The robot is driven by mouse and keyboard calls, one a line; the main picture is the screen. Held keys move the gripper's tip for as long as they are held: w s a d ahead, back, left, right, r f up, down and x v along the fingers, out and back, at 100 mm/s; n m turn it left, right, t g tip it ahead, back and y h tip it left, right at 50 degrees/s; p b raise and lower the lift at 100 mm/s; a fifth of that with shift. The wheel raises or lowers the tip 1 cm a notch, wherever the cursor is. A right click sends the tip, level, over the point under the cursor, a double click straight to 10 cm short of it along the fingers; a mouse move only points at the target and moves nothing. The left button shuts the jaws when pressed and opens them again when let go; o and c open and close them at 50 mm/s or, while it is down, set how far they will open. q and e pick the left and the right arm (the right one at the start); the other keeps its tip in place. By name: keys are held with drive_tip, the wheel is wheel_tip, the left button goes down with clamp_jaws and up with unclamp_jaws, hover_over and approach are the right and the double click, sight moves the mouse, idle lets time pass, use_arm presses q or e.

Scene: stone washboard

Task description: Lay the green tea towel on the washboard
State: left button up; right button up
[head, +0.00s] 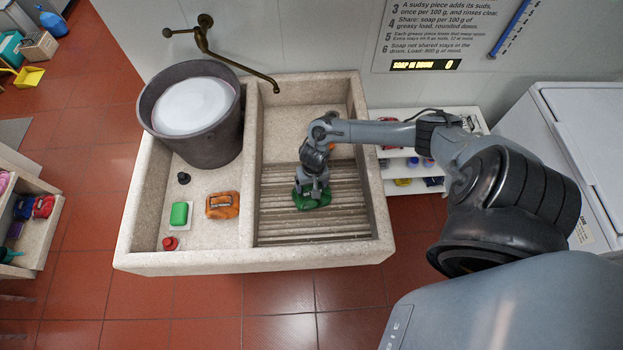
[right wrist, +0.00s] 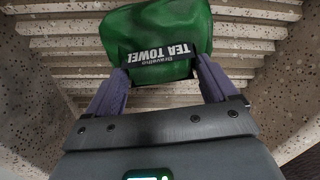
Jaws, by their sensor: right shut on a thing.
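The green tea towel (right wrist: 160,38), folded and labelled "TEA TOWEL", is between the fingers of my right gripper (right wrist: 152,82), which is shut on it. In the head view the towel (head: 312,201) shows below my right gripper (head: 312,188), over the ribbed stone washboard (head: 285,228) in the right basin. The washboard's ribs (right wrist: 65,45) also show behind the towel in the right wrist view. I cannot tell whether the towel touches the ribs. My left gripper is not in view.
The left basin holds a dark tub (head: 222,140) of whitish contents, a green soap block (head: 179,213), an orange item (head: 222,205), a red knob-like item (head: 170,243) and a black stopper (head: 183,178). A brass tap (head: 235,62) reaches over the sink. Basin walls surround the washboard; its lower ribs are clear.

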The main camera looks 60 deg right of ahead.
drive_tip(key=o, duration=1.5)
wheel_tip(320, 180, up, 10)
drive_tip(key=r+p, duration=0.1)
drive_tip(key=p, duration=0.3)
drive_tip(key=w+a+r+n+t, duration=0.1)
drive_tip(key=a+r+n+t, duration=0.2)
drive_tip(key=a, duration=0.7)
drive_tip(key=a+r+n+t, duration=0.1)
drive_tip(key=a+n+t, duration=0.1)
drive_tip(key=a+n, duration=0.6)
drive_tip(key=s+a+r+g, duration=0.2)
drive_tip(key=s+r, duration=0.7)
drive_tip(key=r+p, duration=0.7)
drive_tip(key=p, duration=0.1)
drive_tip(key=r+p, duration=0.8)
drive_tip(key=shift+w+d, duration=0.1)
drive_tip(key=shift+d, duration=0.1)
